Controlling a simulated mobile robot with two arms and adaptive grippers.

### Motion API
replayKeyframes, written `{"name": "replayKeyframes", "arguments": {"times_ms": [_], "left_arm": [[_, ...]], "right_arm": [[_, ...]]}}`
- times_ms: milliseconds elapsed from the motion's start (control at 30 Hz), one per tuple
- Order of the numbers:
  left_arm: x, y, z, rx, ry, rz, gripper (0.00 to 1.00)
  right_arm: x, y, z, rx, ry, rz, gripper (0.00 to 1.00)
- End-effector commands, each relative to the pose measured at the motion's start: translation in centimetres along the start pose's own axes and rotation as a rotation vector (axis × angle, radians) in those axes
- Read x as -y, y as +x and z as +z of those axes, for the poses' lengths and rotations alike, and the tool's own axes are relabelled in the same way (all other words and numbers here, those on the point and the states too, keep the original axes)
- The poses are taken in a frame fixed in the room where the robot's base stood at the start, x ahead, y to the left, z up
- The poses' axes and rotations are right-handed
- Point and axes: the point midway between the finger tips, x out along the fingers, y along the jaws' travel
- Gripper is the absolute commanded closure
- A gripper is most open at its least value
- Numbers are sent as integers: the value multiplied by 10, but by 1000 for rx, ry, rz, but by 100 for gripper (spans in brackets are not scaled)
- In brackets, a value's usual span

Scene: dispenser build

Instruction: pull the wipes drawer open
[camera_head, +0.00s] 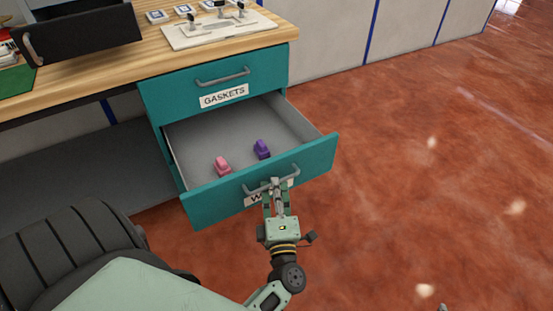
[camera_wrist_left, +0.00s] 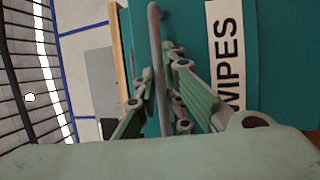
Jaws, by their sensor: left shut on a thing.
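The wipes drawer (camera_head: 318,158) is the lower teal drawer of the bench and stands pulled out, its grey inside showing. A pink item (camera_head: 223,165) and a purple item (camera_head: 262,149) lie inside it. My left gripper (camera_head: 277,188) is shut on the drawer's bar handle (camera_head: 312,172), near the middle of the drawer front. In the left wrist view the handle (camera_wrist_left: 154,30) runs between the fingers, and the WIPES label (camera_wrist_left: 226,50) is beside them. In the head view the gripper partly hides the label.
The shut gaskets drawer (camera_head: 270,66) is directly above. The red floor (camera_head: 430,150) to the right of the drawer is clear.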

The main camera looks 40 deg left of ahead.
Motion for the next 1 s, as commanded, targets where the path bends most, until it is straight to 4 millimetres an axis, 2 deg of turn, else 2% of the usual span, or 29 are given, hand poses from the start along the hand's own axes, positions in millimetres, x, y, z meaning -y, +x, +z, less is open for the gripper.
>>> {"name": "replayKeyframes", "arguments": {"times_ms": [367, 400, 600, 867, 1000], "left_arm": [[0, -1, 0, 0, -4, 0, 100], [0, -1, 0, 0, -4, 0, 88], [0, -1, 0, 0, -2, 0, 72], [0, -1, 0, 0, -1, 0, 72], [1, -9, 0, 0, -1, -2, 72]], "right_arm": [[0, 0, 1, 5, 0, 1, 60], [0, 0, 1, 5, 0, 1, 60], [0, 0, 1, 5, 0, 1, 60], [0, 0, 1, 4, 0, 0, 60], [0, 0, 1, 5, 0, 0, 60]]}}
